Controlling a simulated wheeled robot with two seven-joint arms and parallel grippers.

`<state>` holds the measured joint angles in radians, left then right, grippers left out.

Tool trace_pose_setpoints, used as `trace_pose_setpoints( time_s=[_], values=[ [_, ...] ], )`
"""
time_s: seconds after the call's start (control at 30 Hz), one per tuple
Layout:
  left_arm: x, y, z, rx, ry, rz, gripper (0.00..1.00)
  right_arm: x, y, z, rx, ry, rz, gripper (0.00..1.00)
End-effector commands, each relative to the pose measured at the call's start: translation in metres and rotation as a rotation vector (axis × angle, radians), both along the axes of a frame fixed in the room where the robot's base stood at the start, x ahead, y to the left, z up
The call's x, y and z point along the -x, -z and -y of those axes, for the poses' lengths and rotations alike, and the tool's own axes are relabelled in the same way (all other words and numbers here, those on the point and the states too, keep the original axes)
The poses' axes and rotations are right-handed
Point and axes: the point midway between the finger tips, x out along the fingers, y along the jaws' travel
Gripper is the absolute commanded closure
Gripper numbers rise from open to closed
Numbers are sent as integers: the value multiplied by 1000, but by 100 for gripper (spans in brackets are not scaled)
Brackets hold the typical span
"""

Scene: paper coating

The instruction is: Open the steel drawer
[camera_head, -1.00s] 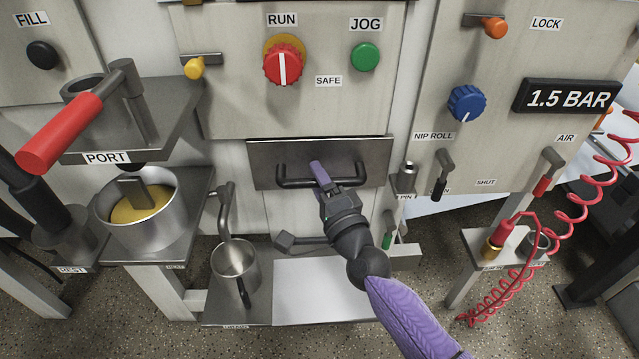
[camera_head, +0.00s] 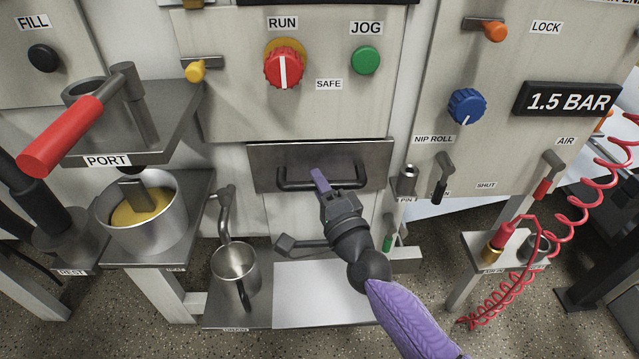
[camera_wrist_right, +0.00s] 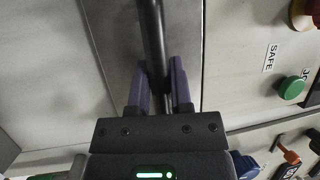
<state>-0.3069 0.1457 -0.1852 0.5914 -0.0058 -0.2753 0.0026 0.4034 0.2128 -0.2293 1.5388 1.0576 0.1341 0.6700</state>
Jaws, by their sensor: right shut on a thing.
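The steel drawer (camera_head: 262,156) has a flat grey front below the panel with the red RUN knob. Its black bar handle (camera_head: 292,184) runs across the front. My right gripper (camera_head: 320,180) is at the middle of the handle, its purple fingers on the bar. In the right wrist view the two fingers (camera_wrist_right: 160,88) stand on either side of the dark handle bar (camera_wrist_right: 152,35), shut on it. The drawer front (camera_wrist_right: 112,40) shows behind the bar. The drawer looks closed or nearly closed; its inside is not seen. My left gripper is not in view.
A metal mug (camera_head: 235,265) stands below left of the drawer. A pot of yellow stuff (camera_head: 145,222) sits on a shelf at left. A white surface (camera_head: 325,295) lies below the drawer. A coiled red hose (camera_head: 575,220) hangs at right.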

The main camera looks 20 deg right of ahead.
Motion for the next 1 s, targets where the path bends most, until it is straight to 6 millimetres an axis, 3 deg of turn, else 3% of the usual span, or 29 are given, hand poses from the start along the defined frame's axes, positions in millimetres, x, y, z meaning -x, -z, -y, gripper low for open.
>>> trace_pose_setpoints(
  time_s=[0.57, 1.0],
  values=[
    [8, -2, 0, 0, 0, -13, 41, 0, 0, 0, 0, 0, -1, 100],
    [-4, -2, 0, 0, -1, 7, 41, 4, 0, -1, 0, -1, -2, 100]
  ],
)
